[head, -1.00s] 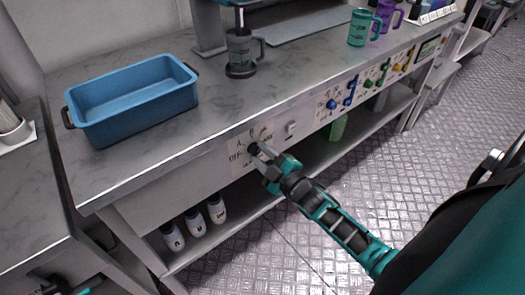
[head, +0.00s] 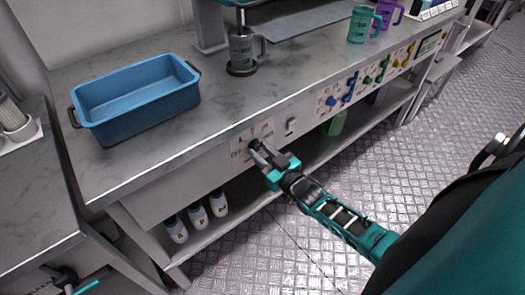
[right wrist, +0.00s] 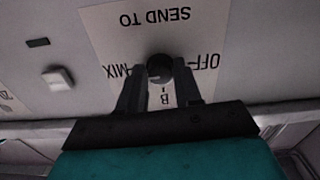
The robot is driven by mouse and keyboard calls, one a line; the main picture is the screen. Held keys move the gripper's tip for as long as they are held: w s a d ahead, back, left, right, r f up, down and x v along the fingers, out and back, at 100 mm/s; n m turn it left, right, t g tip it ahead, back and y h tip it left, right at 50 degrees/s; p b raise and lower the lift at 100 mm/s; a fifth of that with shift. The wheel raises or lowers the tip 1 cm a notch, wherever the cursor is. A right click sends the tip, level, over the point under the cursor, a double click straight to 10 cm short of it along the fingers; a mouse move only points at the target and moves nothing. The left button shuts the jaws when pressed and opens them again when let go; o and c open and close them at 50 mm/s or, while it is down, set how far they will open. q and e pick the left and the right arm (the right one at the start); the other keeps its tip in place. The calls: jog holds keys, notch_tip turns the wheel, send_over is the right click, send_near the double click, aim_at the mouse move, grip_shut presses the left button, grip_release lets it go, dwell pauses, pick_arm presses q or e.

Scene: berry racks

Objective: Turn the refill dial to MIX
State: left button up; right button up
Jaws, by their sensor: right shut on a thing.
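The refill dial (right wrist: 160,66) is a dark round knob on a white label plate (right wrist: 112,30) on the counter's front panel. In the right wrist view the plate appears upside down, with SEND TO above the knob, MIX at its left, OFF at its right and B below. My right gripper (right wrist: 161,76) is shut on the knob, one finger on each side. In the head view the right gripper (head: 257,148) reaches the plate (head: 240,152) and hides most of the dial. I cannot make out which label the dial points to. My left gripper (head: 66,281) shows only partly at the lower left.
A light switch-like block (right wrist: 57,77) sits beside the plate. A blue bin (head: 135,98) and a grey mug (head: 242,50) stand on the counter. White bottles (head: 197,215) stand on the shelf below. Coloured knobs (head: 349,90) line the panel farther right.

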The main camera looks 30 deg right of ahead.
jog(key=shift+m, duration=0.5)
jog(key=o, duration=1)
jog(key=shift+o, duration=0.2)
jog(key=s+d+p, duration=0.1)
jog(key=s, duration=1.2)
jog(key=shift+w, duration=0.1)
